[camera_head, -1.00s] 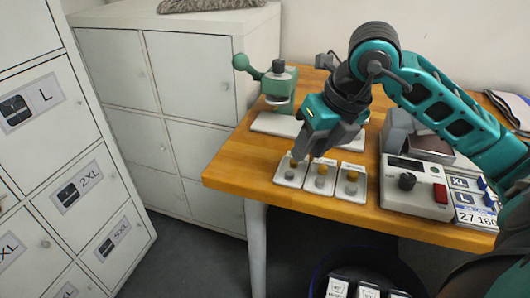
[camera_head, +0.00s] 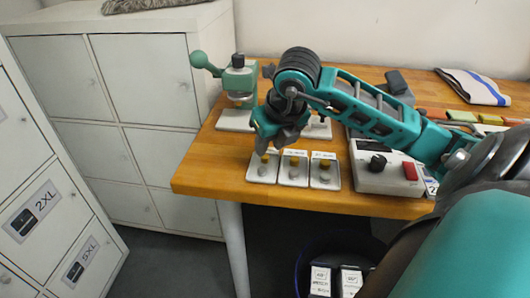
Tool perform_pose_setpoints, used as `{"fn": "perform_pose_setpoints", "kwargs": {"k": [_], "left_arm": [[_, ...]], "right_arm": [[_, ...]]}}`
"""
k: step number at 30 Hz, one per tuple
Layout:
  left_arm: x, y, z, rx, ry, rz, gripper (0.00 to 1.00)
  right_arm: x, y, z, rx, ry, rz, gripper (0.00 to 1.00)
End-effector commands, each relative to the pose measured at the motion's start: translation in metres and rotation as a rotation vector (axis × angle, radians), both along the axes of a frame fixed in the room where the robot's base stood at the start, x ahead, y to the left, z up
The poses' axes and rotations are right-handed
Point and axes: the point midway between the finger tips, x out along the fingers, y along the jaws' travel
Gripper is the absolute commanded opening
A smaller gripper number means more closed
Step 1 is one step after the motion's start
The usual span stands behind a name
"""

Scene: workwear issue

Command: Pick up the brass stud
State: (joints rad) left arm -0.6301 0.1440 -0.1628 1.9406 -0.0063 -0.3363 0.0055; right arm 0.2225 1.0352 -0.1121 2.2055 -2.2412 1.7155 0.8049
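Three small white trays stand in a row near the table's front edge: left (camera_head: 262,176), middle (camera_head: 293,180) and right (camera_head: 325,183). Each has a label at its back and holds small round studs. Brass-coloured pieces show in the left tray (camera_head: 265,158), the middle tray (camera_head: 294,160) and the right tray (camera_head: 325,164), with greyish pieces in front of them. My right gripper (camera_head: 267,148) points down just over the back of the left tray. Its fingertips are dark and small, so I cannot tell their opening or any contact. My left gripper is out of view.
A green hand press (camera_head: 238,78) stands behind and left of the trays. A white device with a black knob and red button (camera_head: 385,175) stands to their right. A folded striped cloth (camera_head: 472,87) lies at the back right. A dark bin (camera_head: 310,262) is below the table.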

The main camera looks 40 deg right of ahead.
Motion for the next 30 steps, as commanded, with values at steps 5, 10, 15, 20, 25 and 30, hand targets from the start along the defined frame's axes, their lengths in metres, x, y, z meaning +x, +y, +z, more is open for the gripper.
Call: {"fn": "perform_pose_setpoints", "kwargs": {"k": [5,10,15,20,25,30], "left_arm": [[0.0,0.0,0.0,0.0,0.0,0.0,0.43],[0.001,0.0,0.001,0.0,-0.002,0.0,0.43],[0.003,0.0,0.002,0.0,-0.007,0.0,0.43],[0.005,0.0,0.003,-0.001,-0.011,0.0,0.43],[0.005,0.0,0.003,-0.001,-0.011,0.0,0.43],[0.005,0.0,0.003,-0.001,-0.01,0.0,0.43]], "right_arm": [[0.01,-0.002,-0.027,0.004,0.004,-0.001,0.34],[0.014,-0.004,-0.036,0.0,0.003,0.001,0.34],[0.014,-0.004,-0.035,0.0,0.002,0.001,0.34],[0.014,-0.004,-0.035,0.0,0.002,0.001,0.2],[0.014,-0.004,-0.035,0.0,0.002,0.0,0.03],[0.014,-0.004,-0.035,0.0,0.001,0.0,0.0]]}}
